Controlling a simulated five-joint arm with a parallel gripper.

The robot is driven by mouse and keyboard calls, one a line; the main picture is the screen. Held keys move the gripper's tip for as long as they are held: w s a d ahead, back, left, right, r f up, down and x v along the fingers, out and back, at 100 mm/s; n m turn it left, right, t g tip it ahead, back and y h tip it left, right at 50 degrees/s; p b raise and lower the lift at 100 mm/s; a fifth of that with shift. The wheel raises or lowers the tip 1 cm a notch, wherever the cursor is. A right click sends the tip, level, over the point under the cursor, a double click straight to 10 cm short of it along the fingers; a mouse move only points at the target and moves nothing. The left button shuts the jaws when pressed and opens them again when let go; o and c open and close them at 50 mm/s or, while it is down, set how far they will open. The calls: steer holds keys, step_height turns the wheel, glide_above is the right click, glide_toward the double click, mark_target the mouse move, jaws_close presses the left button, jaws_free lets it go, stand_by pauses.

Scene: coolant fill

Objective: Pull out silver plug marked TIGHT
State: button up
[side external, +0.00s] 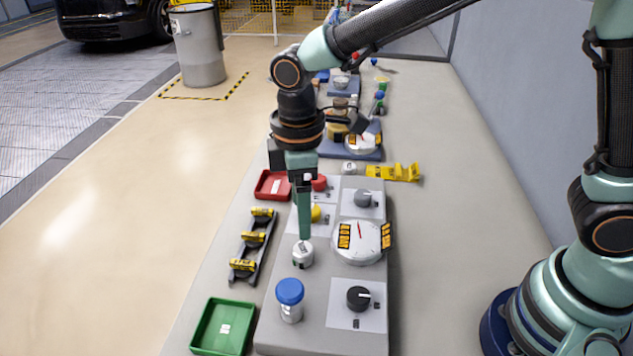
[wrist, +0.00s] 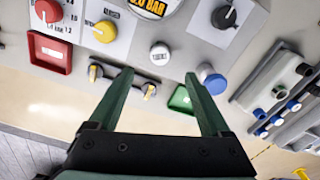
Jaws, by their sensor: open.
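The silver plug (side external: 303,254) sits upright in the grey panel (side external: 285,330), left of the round gauge (side external: 360,243). It also shows in the wrist view (wrist: 160,53), with small dark marking on top that I cannot read. My gripper (side external: 304,236) points down just over the plug in the side view. In the wrist view my gripper (wrist: 159,76) is open and empty, its fingers wide apart. The plug lies between the fingertip lines there, a little beyond the tips. I cannot tell whether a finger touches it.
A blue-capped cylinder (side external: 290,296) stands in front of the plug, and a black knob (side external: 358,298) is to its right. A yellow knob (side external: 315,213) is behind. A green tray (side external: 224,327), a red tray (side external: 272,185) and a dark rack (side external: 252,246) lie left of the panel.

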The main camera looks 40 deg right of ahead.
mark_target(303, 248)
step_height(303, 248, down, 10)
steer(key=shift+r, duration=0.1)
stand_by(0.4)
jaws_close()
steer(key=c, duration=1.1)
jaws_free()
steer(key=shift+c, duration=0.8)
steer(key=shift+r, duration=0.35)
steer(key=shift+r, duration=2.1)
